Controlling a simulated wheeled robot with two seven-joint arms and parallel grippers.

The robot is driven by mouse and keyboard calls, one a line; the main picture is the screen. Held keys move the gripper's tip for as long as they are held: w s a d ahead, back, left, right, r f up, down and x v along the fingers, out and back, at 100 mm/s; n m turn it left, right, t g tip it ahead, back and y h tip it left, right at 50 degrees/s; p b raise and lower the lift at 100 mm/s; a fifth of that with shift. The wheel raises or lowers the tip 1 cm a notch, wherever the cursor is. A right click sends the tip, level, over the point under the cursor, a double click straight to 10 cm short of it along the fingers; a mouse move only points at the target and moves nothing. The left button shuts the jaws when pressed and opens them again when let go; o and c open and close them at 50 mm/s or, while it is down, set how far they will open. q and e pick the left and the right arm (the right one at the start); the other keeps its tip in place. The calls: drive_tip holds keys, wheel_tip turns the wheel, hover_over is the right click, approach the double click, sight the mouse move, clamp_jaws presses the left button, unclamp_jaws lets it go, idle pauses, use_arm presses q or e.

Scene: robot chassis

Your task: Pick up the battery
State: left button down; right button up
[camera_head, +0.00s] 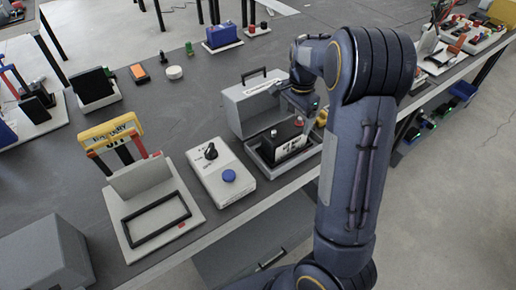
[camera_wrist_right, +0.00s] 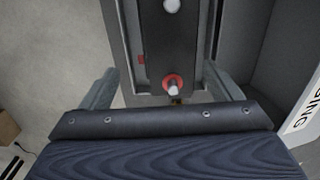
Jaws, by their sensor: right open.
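The battery (camera_head: 285,143) is a dark block with a white label, sitting in an open grey case (camera_head: 245,104) near the table's front edge. In the right wrist view the battery (camera_wrist_right: 172,40) shows its dark top, a red-ringed terminal and a second pale terminal. My right gripper (camera_head: 305,116) is above the right end of the battery. In the right wrist view the gripper (camera_wrist_right: 160,72) is open, with one finger on each side of the battery's near end. Contact cannot be told. My left gripper is not in view.
Left of the case stands a white control box (camera_head: 221,175) with a black knob and blue button. Further left is a frame stand (camera_head: 150,205) with a yellow sign. The case's raised lid stands behind the battery. Bare table lies behind the control box.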

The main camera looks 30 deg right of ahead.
sight(287, 129)
drive_tip(key=shift+w+a+f, duration=0.1)
drive_tip(key=shift+w+f, duration=0.25)
drive_tip(key=shift+w+a+f, duration=0.1)
drive_tip(key=shift+f, duration=0.15)
drive_tip(key=f, duration=0.4)
drive_tip(key=a+f, duration=0.1)
drive_tip(key=f, duration=0.1)
drive_tip(key=shift+w+f, duration=0.15)
drive_tip(key=shift+w, duration=0.15)
drive_tip(key=shift+f, duration=0.55)
clamp_jaws()
drive_tip(key=shift+w+r, duration=0.15)
drive_tip(key=shift+r, duration=0.05)
